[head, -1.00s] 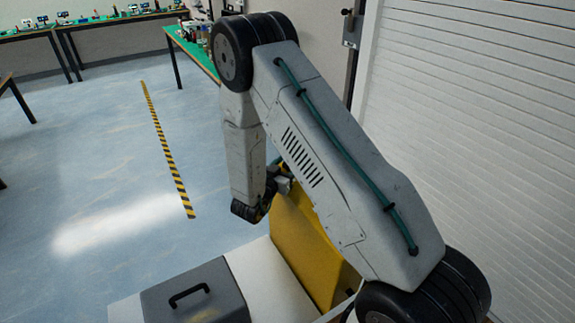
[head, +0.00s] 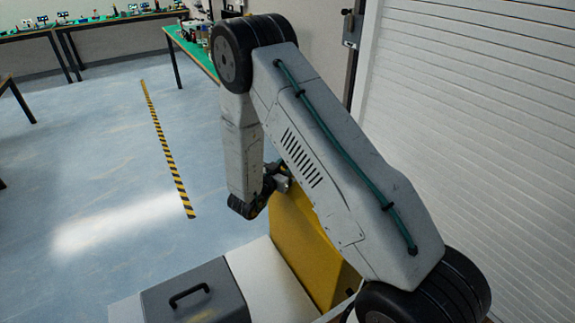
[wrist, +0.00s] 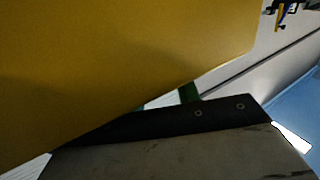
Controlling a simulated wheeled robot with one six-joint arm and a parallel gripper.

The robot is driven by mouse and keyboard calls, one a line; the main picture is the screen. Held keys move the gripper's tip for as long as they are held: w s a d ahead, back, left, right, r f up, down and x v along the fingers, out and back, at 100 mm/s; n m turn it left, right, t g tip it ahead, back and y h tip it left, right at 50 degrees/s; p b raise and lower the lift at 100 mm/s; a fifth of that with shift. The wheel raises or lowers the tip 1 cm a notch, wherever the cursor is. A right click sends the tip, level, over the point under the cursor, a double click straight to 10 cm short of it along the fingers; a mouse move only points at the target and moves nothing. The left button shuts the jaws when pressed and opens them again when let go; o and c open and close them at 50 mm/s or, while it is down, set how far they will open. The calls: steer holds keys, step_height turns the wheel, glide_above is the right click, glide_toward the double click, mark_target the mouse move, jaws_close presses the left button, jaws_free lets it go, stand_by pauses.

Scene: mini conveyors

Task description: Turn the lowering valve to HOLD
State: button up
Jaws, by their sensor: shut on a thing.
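A yellow panel (head: 305,245) stands below and behind my arm in the head view. It also fills the upper left of the wrist view (wrist: 110,60). My gripper (head: 277,181) is at the panel's upper left edge and is mostly hidden by my arm. In the wrist view a dark strip with two screws and a grey surface cross the bottom, close to the panel. A small green piece (wrist: 188,93) shows between the strip and the panel; I cannot tell what it belongs to. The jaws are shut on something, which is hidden. The lowering valve and its marks cannot be made out.
A green-topped bench (head: 192,54) stands at the back, with more benches at the far left. A white shutter (head: 470,150) closes off the right. A yellow-black tape line (head: 166,145) runs along the open blue floor (head: 90,150) at left.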

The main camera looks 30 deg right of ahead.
steer(key=m+g, duration=0.3)
steer(key=g, duration=0.1)
steer(key=m+g+h, duration=0.1)
steer(key=m+g, duration=0.2)
steer(key=g, duration=0.2)
steer(key=shift+w+h, duration=0.2)
steer(key=shift+h, duration=0.1)
steer(key=m+g+y, duration=0.1)
steer(key=m+g, duration=0.1)
steer(key=g, duration=0.1)
steer(key=m+g+y, duration=0.1)
steer(key=m+g, duration=0.1)
steer(key=g, duration=0.2)
steer(key=shift+m, duration=0.4)
steer(key=shift+g+y, duration=0.3)
steer(key=shift+g, duration=0.1)
steer(key=o, duration=1)
steer(key=shift+c, duration=0.2)
steer(key=shift+a, duration=0.1)
steer(key=v, duration=0.7)
steer(key=shift+w+a, duration=0.25)
steer(key=shift+a, duration=0.05)
